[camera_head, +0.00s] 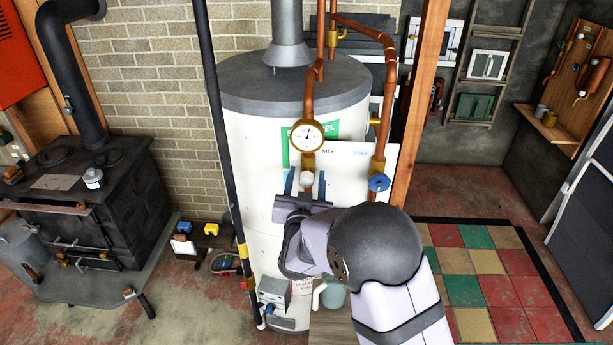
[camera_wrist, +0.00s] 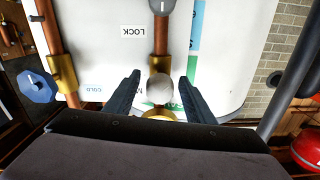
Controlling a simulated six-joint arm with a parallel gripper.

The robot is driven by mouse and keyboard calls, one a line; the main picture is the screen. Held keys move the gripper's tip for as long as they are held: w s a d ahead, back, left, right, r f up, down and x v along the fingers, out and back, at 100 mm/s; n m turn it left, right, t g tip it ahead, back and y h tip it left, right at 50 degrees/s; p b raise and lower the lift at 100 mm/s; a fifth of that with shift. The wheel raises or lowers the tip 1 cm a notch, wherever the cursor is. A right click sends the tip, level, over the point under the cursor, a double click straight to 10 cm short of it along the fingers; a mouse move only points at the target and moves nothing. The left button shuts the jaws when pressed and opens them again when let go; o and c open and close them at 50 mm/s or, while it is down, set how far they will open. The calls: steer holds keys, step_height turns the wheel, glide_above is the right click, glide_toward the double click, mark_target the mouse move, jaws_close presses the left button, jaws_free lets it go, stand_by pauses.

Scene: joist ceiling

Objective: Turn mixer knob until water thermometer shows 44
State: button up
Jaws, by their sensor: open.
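The round white mixer knob (camera_head: 307,179) is on the brass fitting below the thermometer, in front of a white board on the water heater. The thermometer (camera_head: 308,136) is a white dial with a brass rim; its needle points roughly upward, and its numbers are too small to read. My gripper (camera_head: 306,183) is open, with one finger on each side of the knob. In the wrist view the pale knob (camera_wrist: 161,88) lies between the two dark fingers (camera_wrist: 160,82), with gaps showing on both sides. The dial face is hidden in the wrist view.
A blue knob (camera_head: 379,183) on a copper pipe is to the right of the mixer knob. The wrist view shows a grey knob (camera_wrist: 161,6) by a LOCK label (camera_wrist: 134,31). A wooden post (camera_head: 421,95) stands right; a black pole (camera_head: 222,120) stands left.

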steer(key=c, duration=1.1)
steer(key=shift+o, duration=0.2)
steer(key=shift+f+m+b, duration=0.2)
steer(key=shift+m+b, duration=0.4)
steer(key=shift+b, duration=0.6)
steer(key=shift+r+m+b, duration=0.2)
steer(key=shift+m+b, duration=0.7)
steer(key=shift+b, duration=0.1)
steer(key=o, duration=1.1)
steer(key=shift+c, duration=0.2)
